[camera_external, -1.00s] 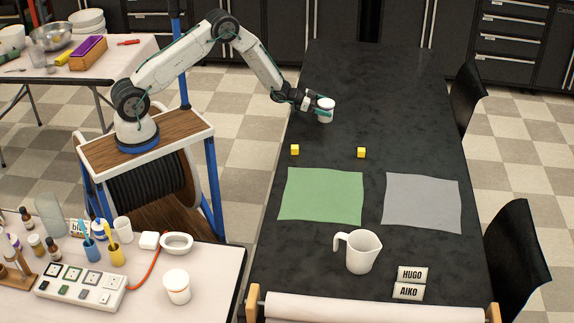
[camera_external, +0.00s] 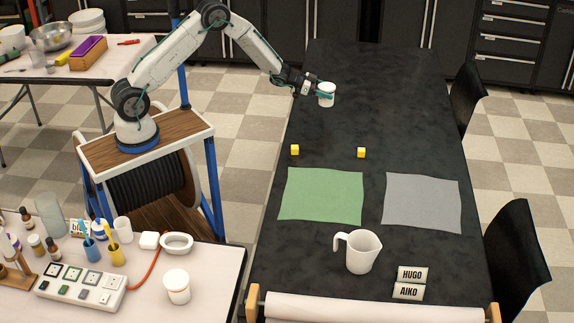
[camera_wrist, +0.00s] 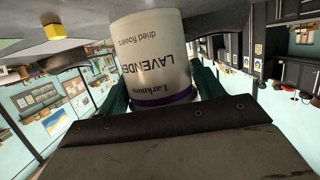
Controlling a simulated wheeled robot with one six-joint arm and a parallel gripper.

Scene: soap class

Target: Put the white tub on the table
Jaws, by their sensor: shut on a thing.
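My gripper (camera_external: 318,92) is shut on a white tub (camera_external: 326,99) at the far left part of the long black table (camera_external: 385,115). The tub looks upright and seems to be held above the tabletop. In the wrist view the tub (camera_wrist: 150,50) is upside down in the picture, with "LAVENDER dried flowers" on its label and a purple band near its lid end. The green fingers (camera_wrist: 160,102) lie on both sides of it. Another white tub (camera_external: 177,290) stands on the near left table.
Two yellow cubes (camera_external: 295,150) (camera_external: 361,153) lie nearer on the black table. The table's far middle is clear.

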